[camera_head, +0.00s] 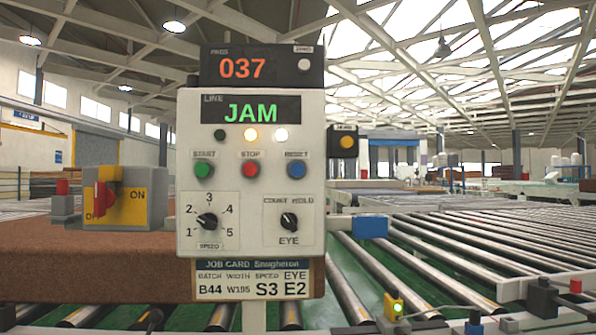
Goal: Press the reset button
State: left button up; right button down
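The reset button (297,169) is a round blue button under a RESET label, on the right side of the white control panel (252,236) in the head view. Nothing covers it. To its left are a red stop button (250,169) and a green start button (204,169). The line display (251,110) reads JAM in green. Neither of my grippers shows in the head view.
A speed dial (207,221) and an eye knob (289,221) sit below the buttons. A yellow switch box (133,203) with a red handle stands left on a brown block (100,262). A roller conveyor (450,250) runs to the right. A job card (252,280) hangs below the panel.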

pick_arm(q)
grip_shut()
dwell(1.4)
